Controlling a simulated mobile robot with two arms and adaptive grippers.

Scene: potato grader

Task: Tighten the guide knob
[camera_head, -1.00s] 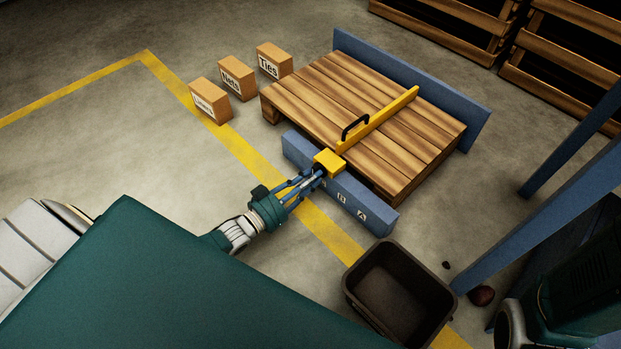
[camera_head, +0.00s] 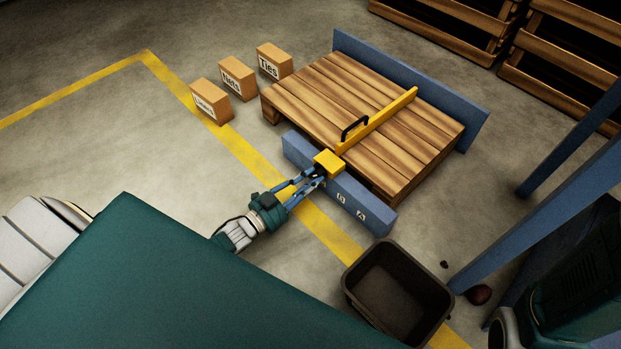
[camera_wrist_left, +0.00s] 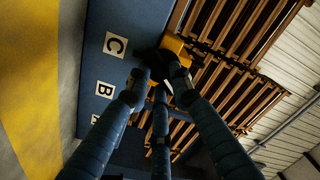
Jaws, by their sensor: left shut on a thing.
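The yellow guide (camera_head: 378,118) lies across the wooden pallet, with a black handle (camera_head: 355,127) on top. Its yellow end block (camera_head: 329,162) sits on the blue rail (camera_head: 371,210), which carries letter labels. My left gripper (camera_head: 316,181) is at the front of this block, its fingers closed around the guide knob there. The knob itself is mostly hidden by the fingers. In the left wrist view my fingers (camera_wrist_left: 160,75) meet at a dark knob beside the yellow block (camera_wrist_left: 174,46), near the C label (camera_wrist_left: 115,44). My right gripper is not seen.
The wooden pallet (camera_head: 320,92) stands between the blue rail and a blue back board (camera_head: 410,90). Several cartons, one marked Ties (camera_head: 268,66), stand on the floor. A dark bin (camera_head: 350,289) and a blue post (camera_head: 540,215) are at the right.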

